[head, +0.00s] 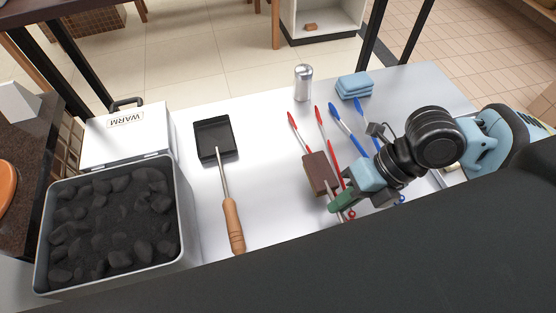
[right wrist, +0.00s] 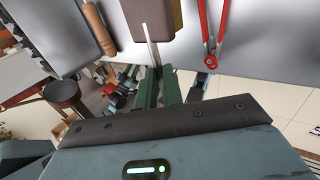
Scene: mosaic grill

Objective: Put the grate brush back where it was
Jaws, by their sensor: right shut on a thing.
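The grate brush shows as a brown block head (head: 318,172) with a thin metal shaft, over the right part of the white table (head: 270,200) in the head view. My right gripper (head: 345,199) is shut on the brush's shaft, just below the block. The right wrist view shows the brown block (right wrist: 162,18) and the shaft running down between the green fingers (right wrist: 157,88). The rest of the brush's handle is hidden by the gripper. I cannot tell whether the brush touches the table. My left gripper is not in view.
Red tongs (head: 324,125) and blue tongs (head: 345,122) lie close beside the brush. A metal shaker (head: 303,83) and folded blue cloths (head: 354,85) stand behind. A black shovel (head: 213,138) lies left of free table. A coal-filled box (head: 187,225) stands at far left.

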